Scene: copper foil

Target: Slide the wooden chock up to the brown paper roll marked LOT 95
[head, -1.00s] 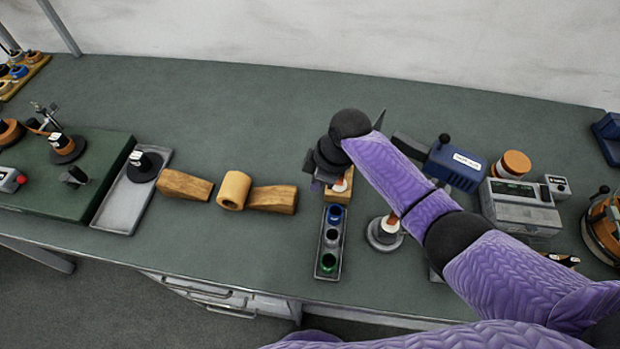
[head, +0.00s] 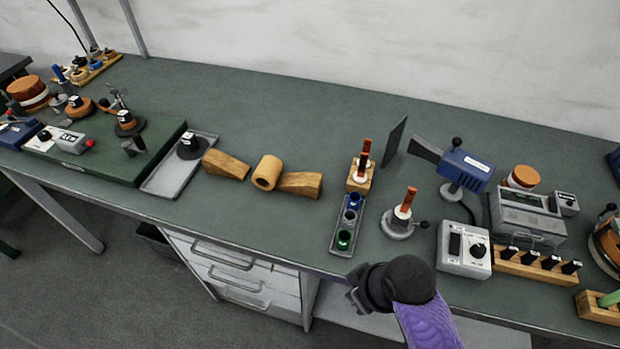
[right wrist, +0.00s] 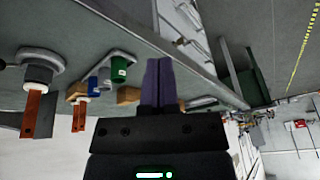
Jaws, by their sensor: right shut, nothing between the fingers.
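A tan-brown paper roll (head: 267,172) lies on its side on the green bench, its hollow end facing the front. No lot marking is legible on it. One wooden chock (head: 225,165) lies to its left and another wooden chock (head: 301,184) to its right. Both are very close to the roll; I cannot tell whether either touches it. My right gripper (head: 355,289) is over the bench's front edge, to the right of and nearer than the roll and chocks. Its fingers show together and empty in the right wrist view (right wrist: 158,84). My left gripper is not in view.
A tray with coloured cups (head: 347,224) and a wooden block with a copper-coloured strip (head: 360,175) stand right of the chocks. A round metal stand (head: 397,228) is beside them. A grey tray (head: 178,178) lies left. Bare bench lies in front of the roll.

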